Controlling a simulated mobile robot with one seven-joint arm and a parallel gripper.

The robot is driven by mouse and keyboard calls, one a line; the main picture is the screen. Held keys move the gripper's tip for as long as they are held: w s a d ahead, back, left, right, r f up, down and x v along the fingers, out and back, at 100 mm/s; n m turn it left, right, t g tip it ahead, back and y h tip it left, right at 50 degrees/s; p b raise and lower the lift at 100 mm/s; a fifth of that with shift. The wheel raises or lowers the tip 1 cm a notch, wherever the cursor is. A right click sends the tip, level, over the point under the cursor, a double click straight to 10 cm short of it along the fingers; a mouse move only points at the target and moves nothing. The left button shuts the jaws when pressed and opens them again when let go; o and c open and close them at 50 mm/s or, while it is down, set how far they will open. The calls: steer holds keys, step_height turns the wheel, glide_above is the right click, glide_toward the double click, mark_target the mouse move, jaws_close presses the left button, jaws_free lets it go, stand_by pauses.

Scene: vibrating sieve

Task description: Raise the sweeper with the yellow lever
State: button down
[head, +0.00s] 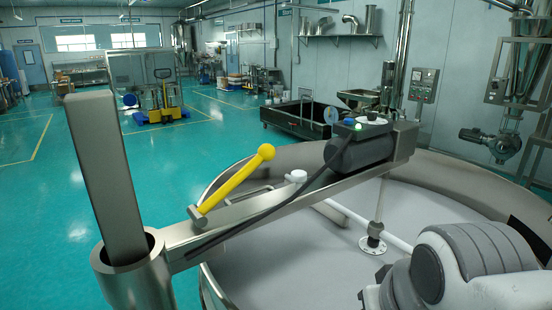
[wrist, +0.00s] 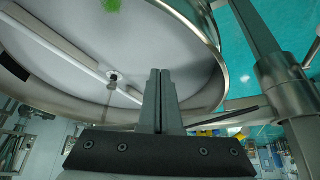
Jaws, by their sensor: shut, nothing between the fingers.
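The yellow lever (head: 237,182) stands tilted on the steel beam (head: 255,205), its round knob up and to the right. The beam runs from the steel post (head: 130,265) at left to a dark motor (head: 362,145) over the round sieve. The sweeper (head: 345,212), a white bar, hangs from a vertical shaft inside the sieve pan; its white bar also shows in the wrist view (wrist: 62,45). My gripper (wrist: 160,72) is shut and empty, its fingers seen against the sieve pan and rim. In the head view only my arm shows, lower right, and the gripper is hidden.
The wide sieve rim (head: 450,165) surrounds the pale pan. A black cart (head: 297,118) and a yellow pallet jack (head: 163,112) stand well behind. A tall flat steel bar (head: 105,170) rises from the post. Green floor left of the sieve is clear.

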steer(key=shift+s, duration=0.1)
steer(key=shift+a, duration=0.1)
steer(key=w+a+m+g+y+b, duration=0.2)
steer(key=w+a+m+y+b, duration=0.4)
steer(key=w+a+y, duration=0.75)
steer(key=w+d+r+m+t+y, duration=0.1)
steer(key=w+d+m+t, duration=0.3)
steer(key=w, duration=0.6)
steer(key=w+d+r+m+t+y+b, duration=0.1)
steer(key=w+d+m+t, duration=0.4)
steer(key=w+d, duration=0.3)
steer(key=shift+w+d+r+t, duration=0.25)
steer(key=shift+w+r+t, duration=0.1)
steer(key=shift+w, duration=0.5)
